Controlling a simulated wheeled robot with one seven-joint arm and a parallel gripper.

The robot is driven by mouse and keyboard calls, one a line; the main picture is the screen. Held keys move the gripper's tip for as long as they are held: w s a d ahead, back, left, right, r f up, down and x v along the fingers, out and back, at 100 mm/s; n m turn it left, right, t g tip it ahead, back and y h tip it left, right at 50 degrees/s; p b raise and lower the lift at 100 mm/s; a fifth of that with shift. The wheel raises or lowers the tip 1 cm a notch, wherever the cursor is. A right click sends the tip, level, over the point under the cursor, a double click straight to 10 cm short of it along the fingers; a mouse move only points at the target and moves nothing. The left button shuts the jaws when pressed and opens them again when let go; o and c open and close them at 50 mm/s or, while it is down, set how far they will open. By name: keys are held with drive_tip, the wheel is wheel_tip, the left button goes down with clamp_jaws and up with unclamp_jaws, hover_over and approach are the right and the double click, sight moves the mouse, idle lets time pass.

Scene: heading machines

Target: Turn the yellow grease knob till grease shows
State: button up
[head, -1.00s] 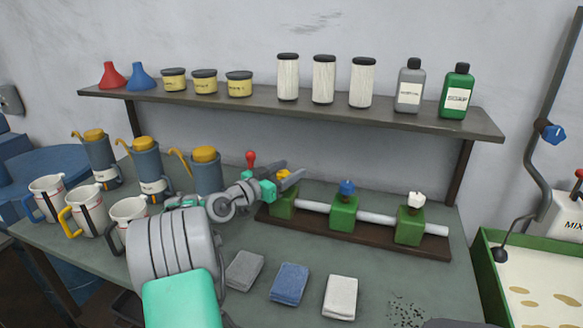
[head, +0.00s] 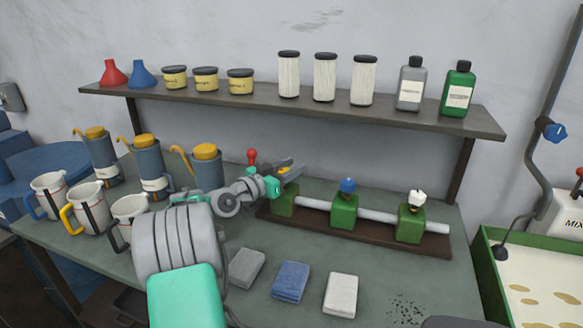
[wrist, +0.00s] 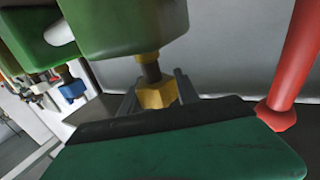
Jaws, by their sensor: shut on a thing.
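The yellow grease knob (wrist: 157,93) sits on a dark stem at the left green block (head: 284,203) of the bearing rig. My gripper (head: 287,172) is at this knob; in the wrist view its grey fingers (wrist: 158,92) stand on both sides of it, shut on it. In the head view the fingers hide most of the knob. The blue knob (head: 347,186) and the white knob (head: 417,198) top the middle block (head: 344,211) and the right block (head: 410,224). I see no grease at the left block.
A red-topped lever (head: 252,158) stands just left of my gripper; it also shows close by in the wrist view (wrist: 297,60). Oil cans (head: 206,170) and jugs (head: 88,206) stand to the left. Folded cloths (head: 290,282) lie in front. A shelf (head: 300,108) runs above.

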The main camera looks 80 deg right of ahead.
clamp_jaws()
drive_tip(key=shift+n+t+h, duration=0.3)
drive_tip(key=shift+n+t, duration=0.1)
drive_tip(key=shift+t, duration=0.1)
